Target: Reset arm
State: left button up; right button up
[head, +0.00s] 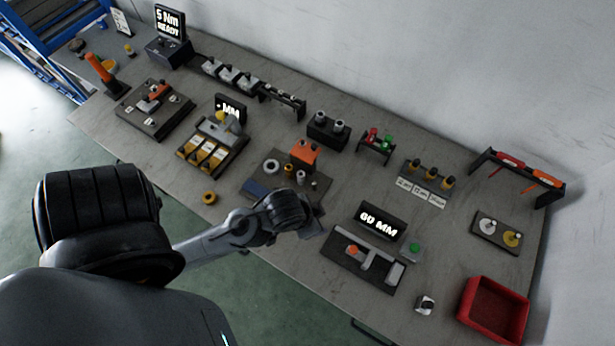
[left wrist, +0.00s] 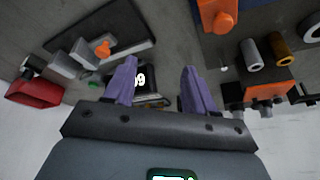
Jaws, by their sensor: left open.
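My left arm reaches in from the left in the head view. Its gripper (head: 312,230) is over the front of the workbench (head: 345,185), mostly hidden behind the wrist. In the left wrist view the two purple fingers of this gripper (left wrist: 159,68) are spread apart with nothing between them. My right gripper is in neither view.
A red bin (head: 493,309) stands at the front right. A white-and-black part (head: 425,304) lies beside it. A yellow ring (head: 209,198) lies near the front edge. Racks (head: 375,145) and a torque display (head: 170,22) line the back. Bare bench lies around the fixtures.

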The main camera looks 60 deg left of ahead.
pick_arm(q)
jog(key=shift+s+d+r+m+g, duration=0.15)
jog(key=shift+s+d+r+g, duration=0.1)
jog(key=shift+s, duration=0.45)
jog(key=shift+s+d+r+m+g, duration=0.15)
jog(key=shift+s+g, duration=0.1)
jog(key=shift+s, duration=0.45)
